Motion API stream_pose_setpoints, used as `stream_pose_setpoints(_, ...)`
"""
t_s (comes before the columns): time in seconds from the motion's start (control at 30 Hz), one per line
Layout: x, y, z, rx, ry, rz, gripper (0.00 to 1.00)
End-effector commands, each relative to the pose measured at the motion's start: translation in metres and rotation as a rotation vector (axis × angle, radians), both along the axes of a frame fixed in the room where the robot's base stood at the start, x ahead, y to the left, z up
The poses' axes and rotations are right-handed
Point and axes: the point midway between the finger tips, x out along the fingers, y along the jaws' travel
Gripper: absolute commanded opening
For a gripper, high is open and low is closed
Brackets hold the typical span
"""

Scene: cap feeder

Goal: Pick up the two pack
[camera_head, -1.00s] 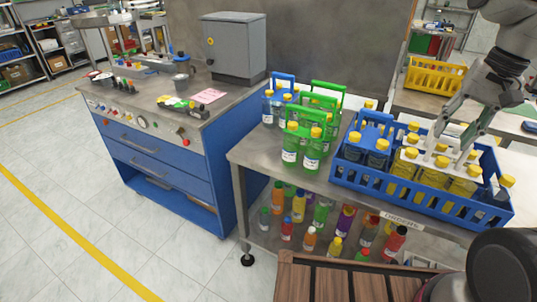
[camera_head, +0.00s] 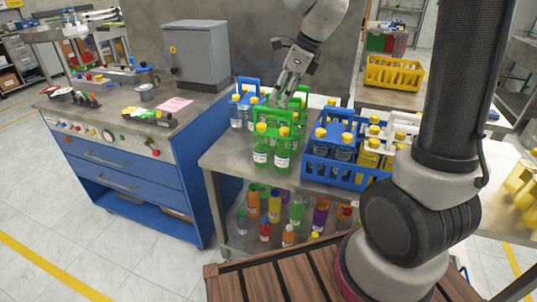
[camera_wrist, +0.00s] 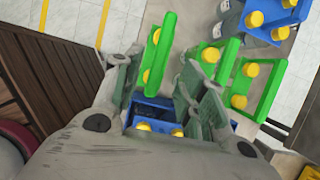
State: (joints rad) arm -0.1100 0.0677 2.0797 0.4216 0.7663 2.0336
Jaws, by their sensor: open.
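Bottle two packs with yellow caps stand on the grey table. The front green two pack (camera_head: 261,147) has a green handle. A second green two pack (camera_head: 304,103) stands behind it, and a blue-handled two pack (camera_head: 237,113) stands behind to the left. My gripper (camera_head: 285,96) is open and empty, above and behind the front green pack. In the wrist view my gripper (camera_wrist: 165,68) has a green handle (camera_wrist: 155,50) between or just beyond its spread fingers; contact cannot be told. Another green pack (camera_wrist: 243,75) and the blue pack (camera_wrist: 278,12) lie to the right.
A blue crate (camera_head: 333,177) holding blue and white carriers with bottles stands right of the green packs. Its edge also shows in the wrist view (camera_wrist: 150,102). Loose coloured bottles (camera_head: 275,205) fill the lower shelf. A blue workbench (camera_head: 130,150) is at left.

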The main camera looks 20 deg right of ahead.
Motion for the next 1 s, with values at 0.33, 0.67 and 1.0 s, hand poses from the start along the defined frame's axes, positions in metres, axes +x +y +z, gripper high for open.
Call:
stream_pose_setpoints(0.33, 0.010, 0.018, -0.042, 0.000, 0.007, -0.003, 0.41)
stream_pose_setpoints(0.67, 0.018, 0.028, -0.067, -0.001, 0.001, -0.003, 0.41)
stream_pose_setpoints(1.0, 0.018, 0.027, -0.068, -0.001, 0.001, -0.003, 0.41)
